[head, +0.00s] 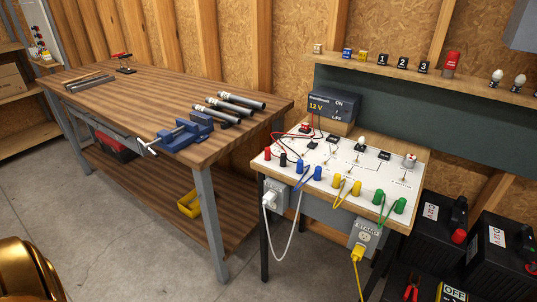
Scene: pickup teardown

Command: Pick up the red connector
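A small red connector (267,153) stands at the left front corner of the white circuit board (345,160), on the small table. A black connector (283,159) and blue connectors (309,173) stand along the same front edge, to its right. Yellow connectors (347,187) and green connectors (389,204) follow further right. Another small red part (305,127) sits at the back left of the board, with thin red and black wires near it. Neither gripper is in view.
A black 12 V box (334,105) stands behind the board. A wooden workbench (140,98) to the left holds a blue vise (187,131) and dark tubes. A white cable (291,232) and yellow cable (358,275) hang at the front. Black batteries (496,258) stand right.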

